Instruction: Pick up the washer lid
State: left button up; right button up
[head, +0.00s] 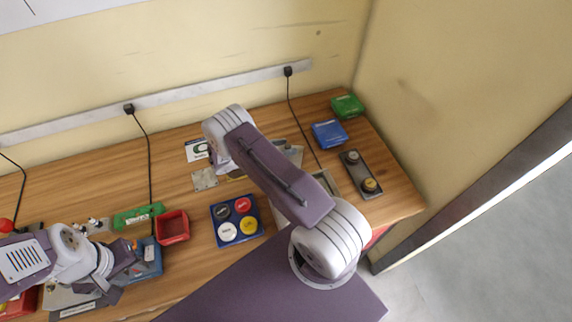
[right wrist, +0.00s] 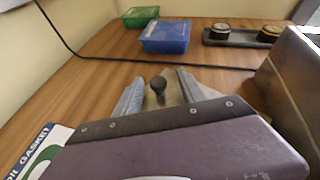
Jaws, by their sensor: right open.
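In the right wrist view a dark round knob (right wrist: 158,84) stands up from a grey, flat piece (right wrist: 176,98), which looks like the washer lid. My right gripper (right wrist: 160,88) is open, with one finger on each side of the knob and a gap to both. I cannot tell how high the fingertips are above the lid. In the head view my right forearm covers most of this gripper; a grey piece with a knob (head: 290,148) shows just past the arm. My left gripper (head: 127,266) is at the lower left, by a blue bin; its finger gap is unclear.
A blue box (head: 329,134), a green box (head: 347,105) and a dark tray (head: 351,166) with two round pieces stand at the right. A blue tray of coloured round lids (head: 214,212) and a red bin (head: 172,222) are left of my right arm. A black cable (right wrist: 105,58) crosses behind.

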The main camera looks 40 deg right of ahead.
jog(key=shift+w+d+f, duration=0.1)
jog(key=shift+w+f, duration=0.05)
jog(key=shift+w, duration=0.15)
jog(key=shift+s, duration=0.2)
grip_shut()
pick_arm(q)
jog(key=shift+w, duration=0.15)
jog(key=shift+w+f, duration=0.1)
pick_arm(e)
jog(key=shift+w, duration=0.1)
